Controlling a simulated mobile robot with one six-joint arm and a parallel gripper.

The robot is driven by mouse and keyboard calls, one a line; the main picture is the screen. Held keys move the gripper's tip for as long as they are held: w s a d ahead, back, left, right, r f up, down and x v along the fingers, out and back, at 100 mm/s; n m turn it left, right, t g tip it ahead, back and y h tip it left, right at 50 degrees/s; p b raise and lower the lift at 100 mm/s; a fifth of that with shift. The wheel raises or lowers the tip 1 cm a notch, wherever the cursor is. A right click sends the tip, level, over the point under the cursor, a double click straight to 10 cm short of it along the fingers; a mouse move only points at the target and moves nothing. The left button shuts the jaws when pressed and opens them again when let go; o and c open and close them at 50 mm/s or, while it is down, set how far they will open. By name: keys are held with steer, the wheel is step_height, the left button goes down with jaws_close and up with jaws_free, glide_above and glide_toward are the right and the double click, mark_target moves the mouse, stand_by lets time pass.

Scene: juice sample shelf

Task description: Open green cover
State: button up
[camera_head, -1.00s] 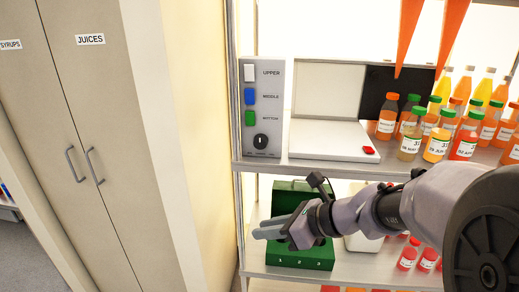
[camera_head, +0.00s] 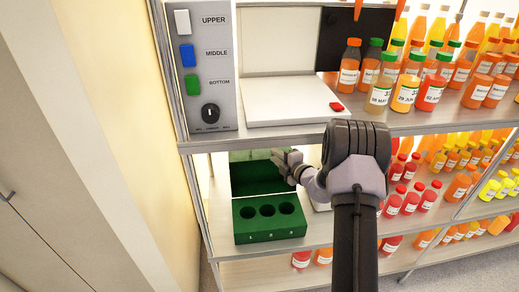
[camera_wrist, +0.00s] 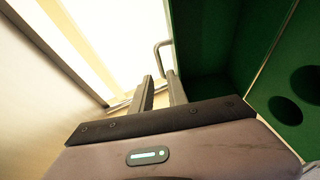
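A green box (camera_head: 270,228) with three round holes in its top sits on the lower shelf at the left. Behind the holes is a dark green panel or recess (camera_head: 250,180), with a paler green strip above it; I cannot tell which part is the cover's face. In the wrist view green surfaces (camera_wrist: 208,45) fill the right side, with two holes showing. A thin grey handle (camera_wrist: 158,50) stands just beyond my fingertips. My gripper (camera_head: 277,164) is over the back of the box. In the wrist view its fingers (camera_wrist: 160,76) are apart, with nothing visibly held.
A control panel (camera_head: 204,65) with white, blue and green switches and a knob stands on the upper shelf. Beside it is a white device (camera_head: 285,108) with a red button. Bottles crowd both shelves at the right. A shelf post and pale wall lie close at the left.

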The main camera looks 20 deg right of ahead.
mark_target(261, 147)
steer(key=b+x, duration=0.3)
steer(key=x, duration=0.7)
steer(key=shift+w, duration=0.4)
steer(key=shift+c, duration=0.3)
jaws_close()
stand_by(0.4)
